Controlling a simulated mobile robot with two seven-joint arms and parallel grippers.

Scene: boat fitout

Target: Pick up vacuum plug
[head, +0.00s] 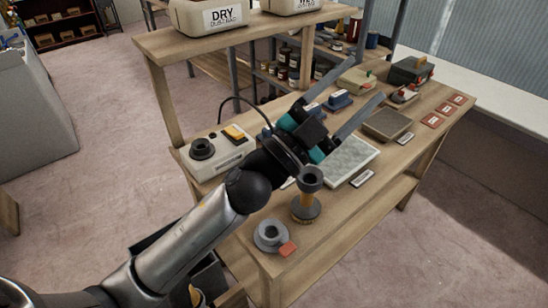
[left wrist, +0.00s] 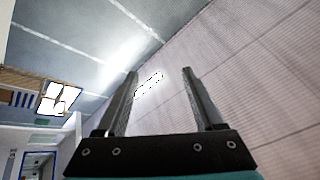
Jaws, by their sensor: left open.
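I cannot tell for sure which thing is the vacuum plug. A grey and amber upright piece (head: 306,208) with a dark round top stands near the front of the wooden bench (head: 272,262). A grey ring-shaped fitting (head: 270,236) with an orange tag lies at the near corner. A pale box (head: 222,158) with a black round socket and an orange switch sits at the left, with a dark cable behind it. My left gripper (head: 366,79) is open and empty, raised over the bench, fingers pointing up and right. In the left wrist view its fingers (left wrist: 160,72) are apart, with only ceiling and wall beyond.
A pale panel (head: 352,158) lies mid-bench, partly behind my gripper. A brown block (head: 388,125), small boxes and red cards (head: 433,120) lie farther right. A raised shelf (head: 165,42) at the back left holds bins marked DRY (head: 208,16) and another label.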

